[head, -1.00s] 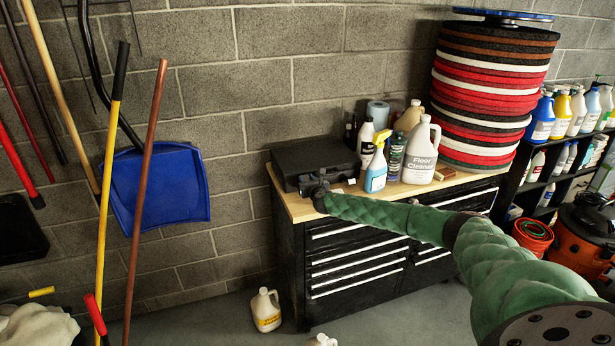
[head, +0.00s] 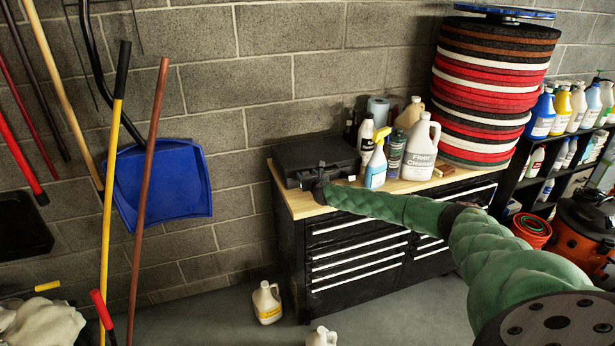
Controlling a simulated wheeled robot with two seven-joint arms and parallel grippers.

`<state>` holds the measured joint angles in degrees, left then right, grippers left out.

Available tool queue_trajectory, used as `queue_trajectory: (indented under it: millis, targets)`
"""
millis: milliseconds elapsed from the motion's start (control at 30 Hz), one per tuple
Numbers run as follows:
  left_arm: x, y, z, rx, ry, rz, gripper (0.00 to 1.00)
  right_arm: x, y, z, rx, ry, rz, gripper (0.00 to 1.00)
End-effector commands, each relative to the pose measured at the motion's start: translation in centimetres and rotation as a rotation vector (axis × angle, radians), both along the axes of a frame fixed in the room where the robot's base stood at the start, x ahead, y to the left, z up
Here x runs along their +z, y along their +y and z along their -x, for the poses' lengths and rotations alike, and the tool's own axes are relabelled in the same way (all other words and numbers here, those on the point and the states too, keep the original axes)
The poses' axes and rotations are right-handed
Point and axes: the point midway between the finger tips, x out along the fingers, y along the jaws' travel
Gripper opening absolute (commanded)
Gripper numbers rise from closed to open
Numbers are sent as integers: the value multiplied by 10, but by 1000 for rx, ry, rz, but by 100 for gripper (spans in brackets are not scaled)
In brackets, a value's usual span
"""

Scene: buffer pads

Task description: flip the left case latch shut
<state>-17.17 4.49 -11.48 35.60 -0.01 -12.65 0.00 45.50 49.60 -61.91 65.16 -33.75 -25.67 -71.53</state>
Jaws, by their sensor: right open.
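A black case (head: 312,153) lies closed on the wooden top at the left end of the cabinet (head: 290,197). My right arm, in a green sleeve, reaches in from the lower right. My right gripper (head: 311,178) is at the front face of the case, near its left part. It is small and dark against the dark case; the fingers are open, and I cannot tell whether they touch the case. The left latch is too small and dark to make out, partly behind the gripper. My left gripper is not in view.
A blue-white spray bottle (head: 376,165) and a floor cleaner jug (head: 423,148) stand right of the case, close behind my forearm. A tall stack of red, black and white pads (head: 490,90) is farther right. Jugs (head: 267,303) stand on the floor. Poles lean at left.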

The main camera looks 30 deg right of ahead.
Motion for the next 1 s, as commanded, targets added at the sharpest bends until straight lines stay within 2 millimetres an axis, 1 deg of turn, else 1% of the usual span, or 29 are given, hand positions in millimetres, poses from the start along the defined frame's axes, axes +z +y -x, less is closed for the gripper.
queue_trajectory:
  millis: [167,267,700,833,1000]
  targets:
    - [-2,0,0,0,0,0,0,0,1,2,1,0,0,53]
    - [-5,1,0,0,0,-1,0,0,1,9,1,0,1,53]
    - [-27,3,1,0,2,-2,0,9,14,61,1,0,1,53]
    - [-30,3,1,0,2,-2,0,13,16,70,1,0,0,53]
    - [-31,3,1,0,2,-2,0,15,17,74,0,0,-1,53]
